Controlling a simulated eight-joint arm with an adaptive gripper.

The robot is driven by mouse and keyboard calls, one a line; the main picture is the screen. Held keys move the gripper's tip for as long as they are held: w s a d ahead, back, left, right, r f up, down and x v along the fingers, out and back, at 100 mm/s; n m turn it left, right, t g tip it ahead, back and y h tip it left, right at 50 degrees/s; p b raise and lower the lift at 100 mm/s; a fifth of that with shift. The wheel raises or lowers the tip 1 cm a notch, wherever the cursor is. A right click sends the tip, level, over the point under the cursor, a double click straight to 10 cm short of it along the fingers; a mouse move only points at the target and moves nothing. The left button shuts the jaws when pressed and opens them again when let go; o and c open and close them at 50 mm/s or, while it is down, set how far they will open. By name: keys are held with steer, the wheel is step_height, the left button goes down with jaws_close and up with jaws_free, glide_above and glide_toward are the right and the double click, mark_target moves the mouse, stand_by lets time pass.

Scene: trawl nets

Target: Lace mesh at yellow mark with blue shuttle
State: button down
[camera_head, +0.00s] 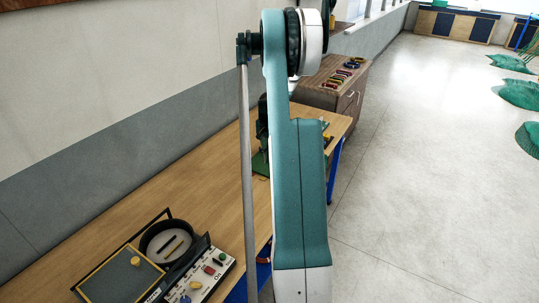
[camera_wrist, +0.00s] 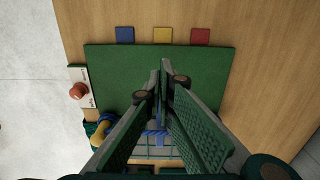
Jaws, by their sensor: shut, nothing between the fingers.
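In the wrist view my gripper (camera_wrist: 161,66) is shut, with nothing between its tips, above a green board (camera_wrist: 110,70). A yellow square (camera_wrist: 163,35) lies just beyond the board's far edge, between a blue square (camera_wrist: 125,35) and a red square (camera_wrist: 200,36). Green mesh strands (camera_wrist: 150,157) show low in the view, partly hidden by my fingers. A blue piece (camera_wrist: 158,133) shows between the fingers; I cannot tell whether it is cord or a shuttle. In the head view my arm hides most of the board.
A red button on a white plate (camera_wrist: 87,101) sits at the board's left. In the head view a control box (camera_head: 208,277) stands on the wooden bench (camera_head: 150,185). Several coloured items (camera_head: 343,72) lie on a cabinet (camera_head: 348,98) behind. Green nets (camera_head: 519,94) lie on the floor at right.

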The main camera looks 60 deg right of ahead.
step_height(320, 180, down, 6)
steer(key=shift+f, duration=0.1)
steer(key=shift+d+f, duration=0.2)
steer(key=shift+f, duration=0.05)
steer(key=shift+d, duration=1.8)
steer(key=shift+d+b, duration=0.85)
steer(key=shift+d, duration=1.5)
steer(key=shift+a, duration=0.1)
